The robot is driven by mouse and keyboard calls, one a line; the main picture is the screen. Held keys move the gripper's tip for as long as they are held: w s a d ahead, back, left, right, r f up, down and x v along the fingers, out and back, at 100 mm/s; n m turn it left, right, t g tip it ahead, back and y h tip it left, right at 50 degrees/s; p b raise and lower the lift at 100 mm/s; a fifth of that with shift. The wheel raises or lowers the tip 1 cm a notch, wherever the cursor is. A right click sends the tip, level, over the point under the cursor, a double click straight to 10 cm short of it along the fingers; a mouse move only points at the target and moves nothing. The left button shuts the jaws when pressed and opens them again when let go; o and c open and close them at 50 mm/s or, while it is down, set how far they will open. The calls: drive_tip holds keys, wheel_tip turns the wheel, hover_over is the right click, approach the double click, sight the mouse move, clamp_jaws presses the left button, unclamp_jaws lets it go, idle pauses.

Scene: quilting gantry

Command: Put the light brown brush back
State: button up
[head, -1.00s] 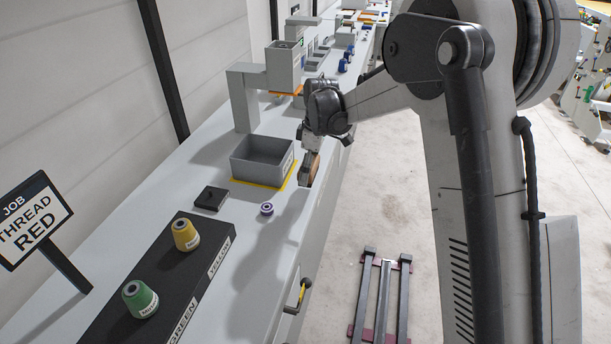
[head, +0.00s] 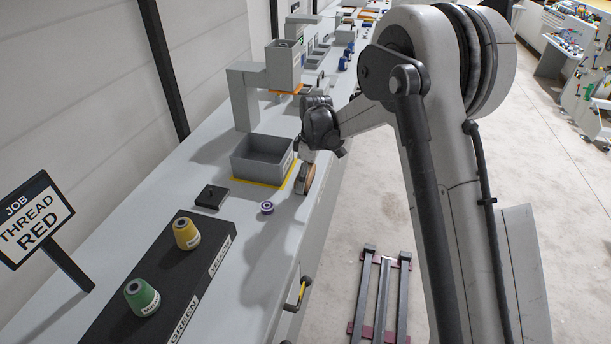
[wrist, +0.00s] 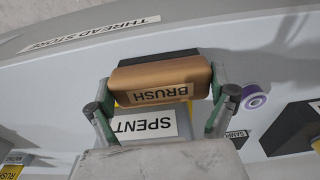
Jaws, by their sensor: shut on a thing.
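The light brown brush (wrist: 165,78), with a dark strip along its far side and a label reading BRUSH, is between the fingers of my gripper (wrist: 160,100). The gripper is shut on it. In the head view the brush (head: 305,179) shows just below my gripper (head: 306,165), at the bench's front edge beside the grey bin. Whether the brush touches the bench cannot be told. A label reading SPENT (wrist: 145,125) lies behind the brush in the wrist view.
The grey bin (head: 262,171) stands on a yellow-edged area. A purple spool (head: 267,207) and a black block (head: 211,196) are nearby. Yellow (head: 186,233) and green (head: 142,298) cones stand on a black rack. A JOB THREAD RED sign (head: 35,220) is at left.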

sight(310, 173)
drive_tip(key=o, duration=0.9)
wheel_tip(310, 173, up, 12)
drive_tip(key=d, duration=0.1)
drive_tip(key=s+d+r+m+t, duration=0.1)
drive_tip(key=s+d+r+m, duration=0.2)
drive_tip(key=s+d+r, duration=0.4)
drive_tip(key=s+d+r+m+t, duration=0.2)
drive_tip(key=s+d+r+m, duration=0.3)
drive_tip(key=s, duration=0.6)
drive_tip(key=s+d+f+m+t, duration=0.1)
drive_tip(key=s+d+m, duration=0.1)
drive_tip(key=s, duration=0.4)
drive_tip(key=s+d+f+m+t+h, duration=0.1)
drive_tip(key=s+d+m, duration=0.1)
drive_tip(key=s, duration=0.5)
drive_tip(key=s+d+f+m+t, duration=0.1)
drive_tip(key=s+d+m, duration=0.2)
drive_tip(key=s, duration=0.4)
drive_tip(key=shift+d+t, duration=0.4)
drive_tip(key=shift+d, duration=0.4)
